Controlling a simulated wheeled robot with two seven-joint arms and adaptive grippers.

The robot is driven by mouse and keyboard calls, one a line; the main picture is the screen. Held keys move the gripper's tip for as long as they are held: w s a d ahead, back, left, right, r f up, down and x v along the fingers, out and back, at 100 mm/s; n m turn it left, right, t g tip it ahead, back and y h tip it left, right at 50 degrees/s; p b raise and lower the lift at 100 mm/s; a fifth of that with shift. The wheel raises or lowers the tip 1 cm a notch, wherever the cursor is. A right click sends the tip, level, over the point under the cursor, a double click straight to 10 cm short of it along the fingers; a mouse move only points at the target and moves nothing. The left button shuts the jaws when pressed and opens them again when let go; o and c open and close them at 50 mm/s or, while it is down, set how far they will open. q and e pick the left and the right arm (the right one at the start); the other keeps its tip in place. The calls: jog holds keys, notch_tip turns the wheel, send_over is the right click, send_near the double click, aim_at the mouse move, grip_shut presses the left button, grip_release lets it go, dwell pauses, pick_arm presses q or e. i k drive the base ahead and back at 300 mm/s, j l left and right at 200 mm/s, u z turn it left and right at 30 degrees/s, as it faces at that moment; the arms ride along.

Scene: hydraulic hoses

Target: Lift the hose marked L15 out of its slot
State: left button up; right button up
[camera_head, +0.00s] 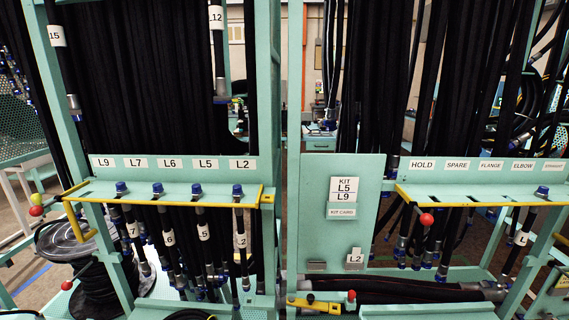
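A hose with a white tag reading 15 (57,36) hangs at the upper left, beside the teal rack post. The tag's first character is not readable. A metal end fitting (74,103) shows below the tag. The left rack's slot bar (100,190) has a yellow front edge and labels L9, L7, L6, L5 and L2. Blue-capped hoses sit in it, with tags 7 (132,230), 6 (169,238), 5 (203,231) and 2 (241,240) below. No cap shows under the L9 label. Neither of my grippers is in view.
A hose tagged L12 (216,17) hangs at the upper middle left. A kit panel (312,232) lists L5 and L9, with an L2 card (355,257) below. The right slot bar (435,190) holds one blue-capped hose (542,191). Red-knobbed levers (426,219) stick out from the racks.

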aim_at(56, 33)
jog(key=i+j, duration=0.1)
jog(key=j, duration=1.9)
jog(key=i+j, duration=0.15)
jog(key=j, duration=0.85)
jog(key=z, duration=0.05)
